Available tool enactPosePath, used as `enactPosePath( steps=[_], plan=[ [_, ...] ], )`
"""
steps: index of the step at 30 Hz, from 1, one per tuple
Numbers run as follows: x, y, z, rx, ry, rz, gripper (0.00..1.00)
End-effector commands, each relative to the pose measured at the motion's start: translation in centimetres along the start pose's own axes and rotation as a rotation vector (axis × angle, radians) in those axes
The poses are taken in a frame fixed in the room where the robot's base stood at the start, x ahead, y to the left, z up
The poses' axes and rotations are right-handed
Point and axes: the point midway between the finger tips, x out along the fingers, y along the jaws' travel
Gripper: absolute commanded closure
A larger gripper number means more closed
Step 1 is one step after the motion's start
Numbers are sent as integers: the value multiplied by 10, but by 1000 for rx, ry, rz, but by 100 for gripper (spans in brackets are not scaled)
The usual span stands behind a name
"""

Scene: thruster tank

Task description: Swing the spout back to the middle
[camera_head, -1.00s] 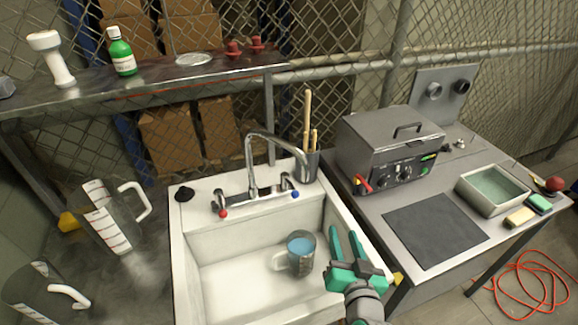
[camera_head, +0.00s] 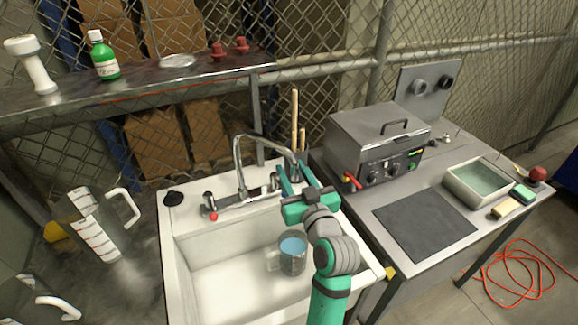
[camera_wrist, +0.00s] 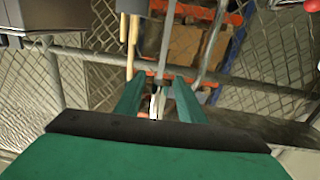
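The chrome spout (camera_head: 240,160) rises from the tap at the back of the white sink (camera_head: 172,265) and arches to the right, its end over the sink's back right part. My gripper (camera_head: 294,178) is open at the spout's end. In the wrist view, the spout's end (camera_wrist: 164,45) appears as a thin grey pipe between my two open fingers (camera_wrist: 158,97). A gap shows on each side, and I cannot tell whether either finger touches it. The tap's right handle is partly hidden by my gripper.
A measuring cup with blue liquid (camera_head: 292,257) stands in the sink below my arm. A holder with wooden sticks (camera_head: 295,120) is close behind my gripper. A grey heater box (camera_head: 375,145) stands right. Large jugs (camera_head: 95,225) stand left.

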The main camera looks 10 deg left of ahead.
Motion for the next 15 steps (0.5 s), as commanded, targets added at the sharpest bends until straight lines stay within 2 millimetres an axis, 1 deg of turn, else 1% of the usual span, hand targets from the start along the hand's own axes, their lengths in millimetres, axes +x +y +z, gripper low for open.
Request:
enactPosePath(
  steps=[1,3,6,15],
  plan=[
    [7,0,0,1,-1,-2,64],
    [14,-1,0,0,0,-2,64],
    [21,-1,0,0,-1,-1,64],
    [25,-1,0,0,-1,-1,64]
  ],
)
